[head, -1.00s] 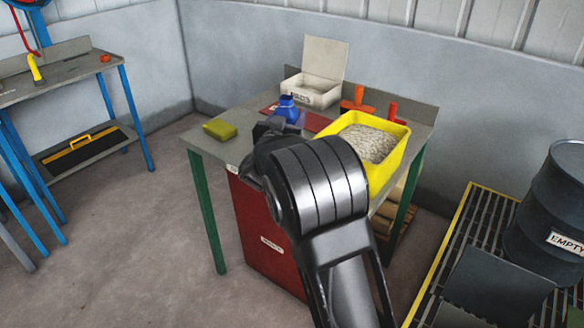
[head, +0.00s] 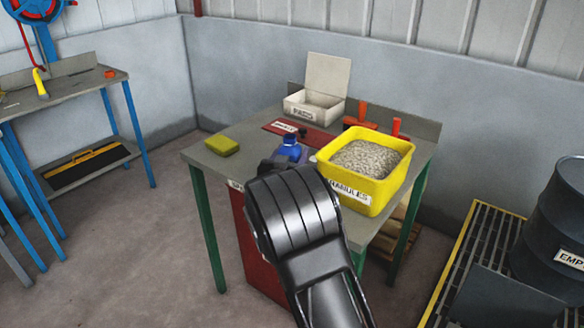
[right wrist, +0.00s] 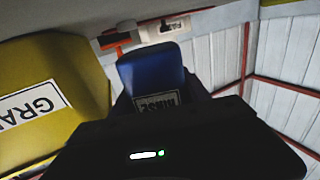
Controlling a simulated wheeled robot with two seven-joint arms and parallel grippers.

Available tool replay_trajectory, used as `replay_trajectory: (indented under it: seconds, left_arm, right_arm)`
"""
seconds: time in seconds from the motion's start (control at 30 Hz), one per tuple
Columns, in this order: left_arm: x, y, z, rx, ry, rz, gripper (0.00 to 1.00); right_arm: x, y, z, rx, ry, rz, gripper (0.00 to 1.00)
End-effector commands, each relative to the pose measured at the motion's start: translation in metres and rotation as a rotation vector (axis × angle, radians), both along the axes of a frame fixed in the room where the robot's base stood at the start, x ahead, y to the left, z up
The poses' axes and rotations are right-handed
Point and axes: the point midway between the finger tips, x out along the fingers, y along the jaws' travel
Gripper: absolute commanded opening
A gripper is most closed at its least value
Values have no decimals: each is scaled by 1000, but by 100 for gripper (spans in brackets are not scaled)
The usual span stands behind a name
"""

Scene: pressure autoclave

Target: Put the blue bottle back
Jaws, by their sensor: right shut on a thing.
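The blue bottle (head: 291,150) shows at the table's left-middle in the head view, just past my right arm and left of the yellow tub. My right gripper (right wrist: 155,102) is shut on the blue bottle (right wrist: 152,70), and its label faces the wrist camera. In the head view my wrist hides the fingers and the bottle's lower part, so I cannot tell whether it touches the table. A red mat (head: 275,126) with a white label lies behind the bottle. My left gripper is not in view.
The yellow tub of granules (head: 340,160) stands close right of the bottle. A yellow-green sponge (head: 222,146) lies at the left. An open white box (head: 312,108) and orange-handled tools (head: 362,112) are at the back. A dark drum (head: 555,225) stands at right.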

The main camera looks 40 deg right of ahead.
Motion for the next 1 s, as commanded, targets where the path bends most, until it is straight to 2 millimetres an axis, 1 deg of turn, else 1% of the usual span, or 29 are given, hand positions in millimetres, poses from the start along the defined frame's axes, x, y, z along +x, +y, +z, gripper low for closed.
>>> replay_trajectory:
  seconds: [0.17, 0.23, 0.4, 0.5, 0.77, 0.9, 0.93, 1.0]
  left_arm:
    - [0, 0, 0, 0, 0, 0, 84]
    - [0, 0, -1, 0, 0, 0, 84]
    - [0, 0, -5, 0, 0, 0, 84]
    - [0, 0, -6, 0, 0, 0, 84]
    - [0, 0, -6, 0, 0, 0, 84]
    - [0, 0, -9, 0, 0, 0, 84]
    - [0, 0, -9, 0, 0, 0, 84]
    - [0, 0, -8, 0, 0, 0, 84]
  right_arm:
    - [0, 0, 1, 0, 0, 0, 9]
    - [0, 0, -3, 0, 1, 0, 9]
    - [0, 0, -26, -2, 5, 0, 9]
    - [0, 0, -36, 0, 3, 0, 9]
    - [0, 0, -37, 1, 1, 0, 9]
    - [0, 0, -41, 1, 1, 0, 9]
    - [0, 0, -41, 1, 1, 0, 55]
    - [0, 0, -40, 1, 1, 0, 61]
